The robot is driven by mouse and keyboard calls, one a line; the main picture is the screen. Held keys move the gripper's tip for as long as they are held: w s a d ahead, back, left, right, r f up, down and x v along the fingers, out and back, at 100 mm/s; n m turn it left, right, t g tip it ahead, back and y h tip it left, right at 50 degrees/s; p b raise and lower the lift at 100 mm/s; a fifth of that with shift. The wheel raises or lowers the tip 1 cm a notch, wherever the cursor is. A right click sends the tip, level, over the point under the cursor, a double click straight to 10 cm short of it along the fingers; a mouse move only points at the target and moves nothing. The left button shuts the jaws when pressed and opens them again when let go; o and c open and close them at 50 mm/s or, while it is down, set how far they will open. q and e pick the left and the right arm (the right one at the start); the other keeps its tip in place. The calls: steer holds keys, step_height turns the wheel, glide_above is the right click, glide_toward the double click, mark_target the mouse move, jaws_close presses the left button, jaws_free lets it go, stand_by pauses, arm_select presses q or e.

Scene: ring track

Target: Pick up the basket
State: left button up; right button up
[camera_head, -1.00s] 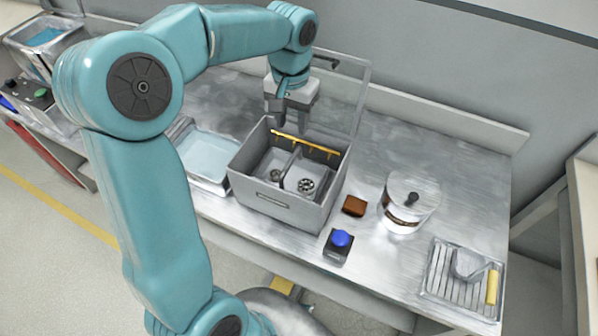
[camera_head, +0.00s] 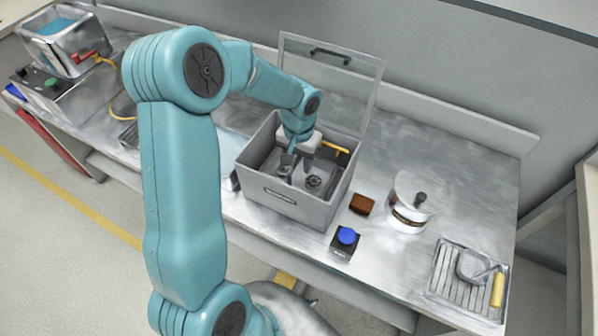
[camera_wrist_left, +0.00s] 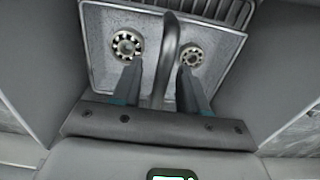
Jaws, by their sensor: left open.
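The basket is a shallow grey mesh-sided tray (camera_wrist_left: 160,50) with a curved grey handle (camera_wrist_left: 170,30) across its middle. Two ring-shaped metal parts, a left one (camera_wrist_left: 127,44) and a right one (camera_wrist_left: 191,55), lie in it. In the head view, the basket (camera_head: 324,171) sits inside an open grey box (camera_head: 285,209), partly hidden by my arm. My left gripper (camera_head: 297,165) reaches down into the box. In the wrist view its open fingers (camera_wrist_left: 160,70) stand on either side of the handle. I cannot tell if they touch it. My right gripper is not in view.
The box's clear lid (camera_head: 345,75) stands open behind it. A yellow bar (camera_head: 335,147) lies near its back rim. In front and right are a blue button (camera_head: 346,236), brown block (camera_head: 361,204), lidded pot (camera_head: 408,205) and rack (camera_head: 455,275). A metal tank (camera_head: 65,45) is far left.

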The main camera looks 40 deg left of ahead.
arm_select(q)
steer(key=shift+f, duration=0.35)
jaws_close()
stand_by(1.2)
